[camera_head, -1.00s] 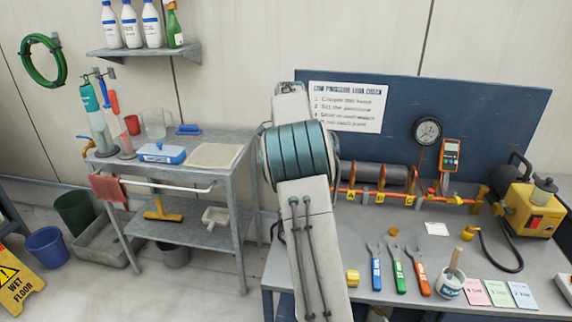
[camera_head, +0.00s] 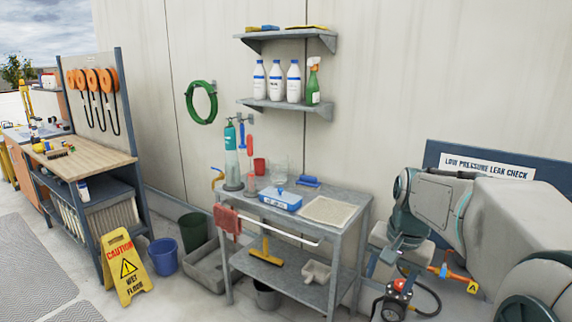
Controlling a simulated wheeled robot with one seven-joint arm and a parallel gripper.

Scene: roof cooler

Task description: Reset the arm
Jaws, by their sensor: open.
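My arm (camera_head: 490,215) fills the right side of the view. Its large pale links reach in from the lower right and bend at a dark teal joint (camera_head: 402,225). I cannot make out the jaws of my gripper beyond that joint, and no held object shows.
A wooden-topped workbench (camera_head: 90,158) is farther left. My arm hides most of the leak-check station.

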